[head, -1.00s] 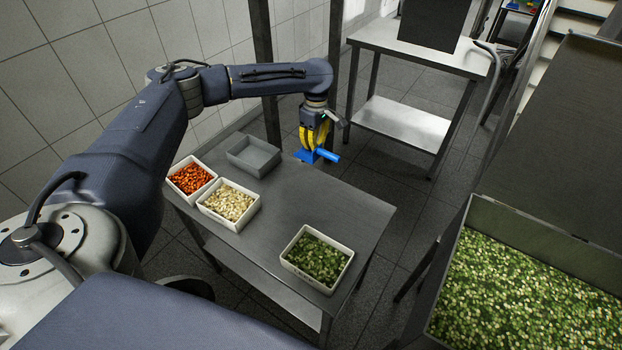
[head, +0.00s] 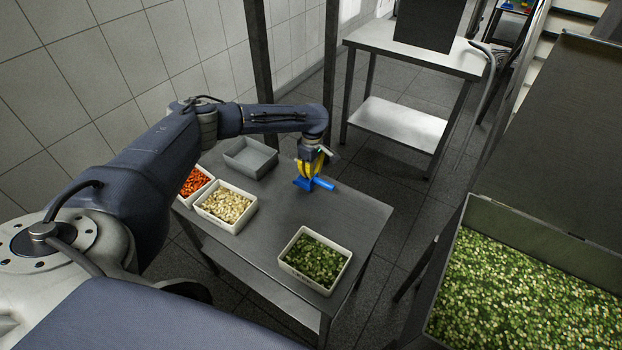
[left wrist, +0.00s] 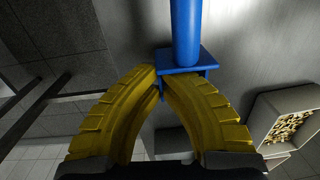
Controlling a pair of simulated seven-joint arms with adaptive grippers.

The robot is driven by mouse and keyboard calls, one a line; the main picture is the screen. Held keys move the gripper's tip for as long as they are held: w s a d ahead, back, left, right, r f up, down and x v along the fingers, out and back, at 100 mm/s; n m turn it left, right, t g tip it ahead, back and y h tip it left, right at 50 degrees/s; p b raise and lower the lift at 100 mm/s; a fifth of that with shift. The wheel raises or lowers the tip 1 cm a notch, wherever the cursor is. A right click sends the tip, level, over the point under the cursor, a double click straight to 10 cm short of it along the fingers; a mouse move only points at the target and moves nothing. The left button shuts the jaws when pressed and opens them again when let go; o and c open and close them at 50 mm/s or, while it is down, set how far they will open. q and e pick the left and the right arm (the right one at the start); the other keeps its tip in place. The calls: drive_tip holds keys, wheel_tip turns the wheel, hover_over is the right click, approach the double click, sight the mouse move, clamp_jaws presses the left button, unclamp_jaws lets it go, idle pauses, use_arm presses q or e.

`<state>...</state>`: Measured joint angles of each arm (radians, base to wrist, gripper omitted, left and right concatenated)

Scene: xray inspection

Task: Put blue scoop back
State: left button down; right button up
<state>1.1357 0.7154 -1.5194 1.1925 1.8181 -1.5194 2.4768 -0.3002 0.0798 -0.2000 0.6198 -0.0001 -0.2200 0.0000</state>
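The blue scoop (head: 319,184) is held by my left gripper (head: 310,175) above the steel table (head: 300,213), near its back edge. In the left wrist view the yellow fingers of the left gripper (left wrist: 160,85) close on the scoop (left wrist: 185,45), with its blue handle pointing away from the gripper. A grey, seemingly empty tray (head: 250,158) stands on the table to the left of the scoop. My right gripper is not in view.
White bins of orange pieces (head: 195,183), pale pieces (head: 226,206) and green pieces (head: 316,259) stand on the table. A large container of green pieces (head: 520,300) is at the right. A second steel table (head: 410,48) stands behind. The table's middle is clear.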

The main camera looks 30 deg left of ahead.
use_arm(q)
drive_tip(key=shift+f, duration=1.25)
drive_tip(key=shift+f, duration=0.15)
drive_tip(key=c, duration=1.6)
unclamp_jaws()
wheel_tip(320, 180, up, 12)
drive_tip(key=shift+w, duration=0.3)
